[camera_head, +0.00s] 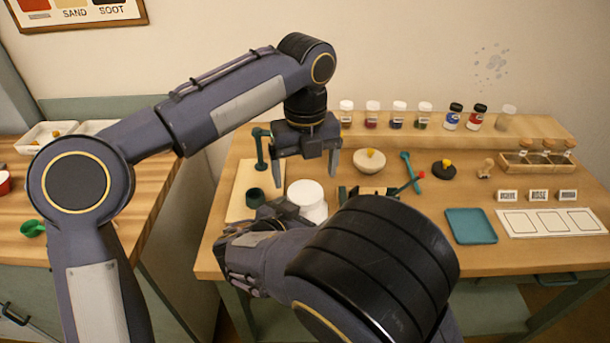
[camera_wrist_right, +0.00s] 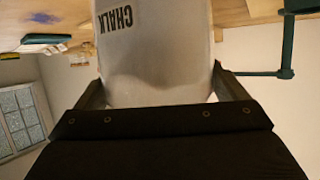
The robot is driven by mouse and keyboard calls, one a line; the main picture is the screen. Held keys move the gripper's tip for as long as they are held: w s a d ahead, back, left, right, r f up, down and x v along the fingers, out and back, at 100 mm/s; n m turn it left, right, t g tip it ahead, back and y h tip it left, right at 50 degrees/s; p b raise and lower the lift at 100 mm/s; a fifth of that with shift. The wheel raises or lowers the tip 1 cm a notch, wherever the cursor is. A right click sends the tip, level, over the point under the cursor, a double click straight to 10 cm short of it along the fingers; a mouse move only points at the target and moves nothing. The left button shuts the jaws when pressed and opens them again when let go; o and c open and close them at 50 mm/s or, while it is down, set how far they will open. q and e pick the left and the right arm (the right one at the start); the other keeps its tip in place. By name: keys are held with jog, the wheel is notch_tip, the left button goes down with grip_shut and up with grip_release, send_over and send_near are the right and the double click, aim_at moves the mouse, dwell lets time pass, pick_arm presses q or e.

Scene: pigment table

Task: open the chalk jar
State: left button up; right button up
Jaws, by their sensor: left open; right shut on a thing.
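The chalk jar (camera_head: 317,213) is white and stands on the table, with its round white lid (camera_head: 305,191) on top. In the right wrist view the jar (camera_wrist_right: 160,50) fills the space between my fingers, and its label reads CHALK. My right gripper (camera_wrist_right: 160,88) is shut on the jar's body; my own arm partly hides it in the head view. My left gripper (camera_head: 307,168) is open and empty, pointing down above the lid, with its fingers apart on either side. Its fingertips appear just above the lid, without clear contact.
A cream bowl (camera_head: 369,161) and teal spoon (camera_head: 411,172) lie to the right. Small jars line the back shelf (camera_head: 440,121). A teal tray (camera_head: 471,226) sits farther right.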

jog(key=o, duration=1.6)
